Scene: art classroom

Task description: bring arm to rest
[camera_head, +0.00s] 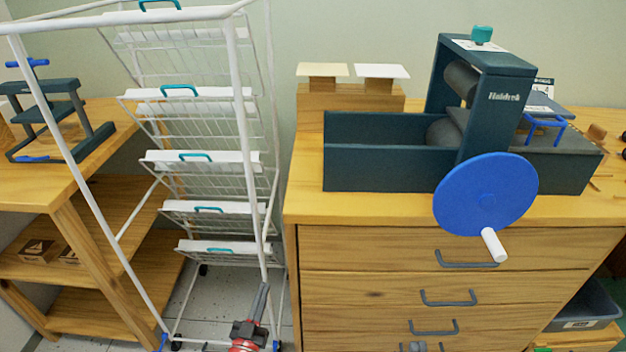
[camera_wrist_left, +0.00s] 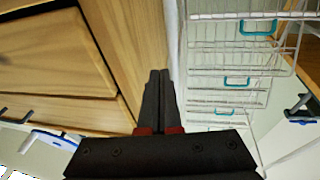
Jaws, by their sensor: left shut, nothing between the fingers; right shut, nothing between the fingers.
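My left gripper (camera_head: 264,288) is at the lower middle of the head view, in front of the white wire drying rack. Its dark fingers are closed together with nothing between them. In the left wrist view the closed fingers (camera_wrist_left: 159,85) point away from the camera, between the wooden drawer cabinet and the rack. Only a small grey tip of my right gripper (camera_head: 418,346) shows at the bottom edge of the head view, in front of the cabinet's drawers. It is shut and empty; the rest of it is out of frame.
The white drying rack (camera_head: 238,110) stands left of the wooden drawer cabinet (camera_head: 350,243). A dark press with a blue wheel (camera_head: 485,195) stands on the cabinet, its white handle overhanging the front. A wooden shelf table (camera_head: 88,165) is at left. Drawer handles (camera_head: 448,298) stick out.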

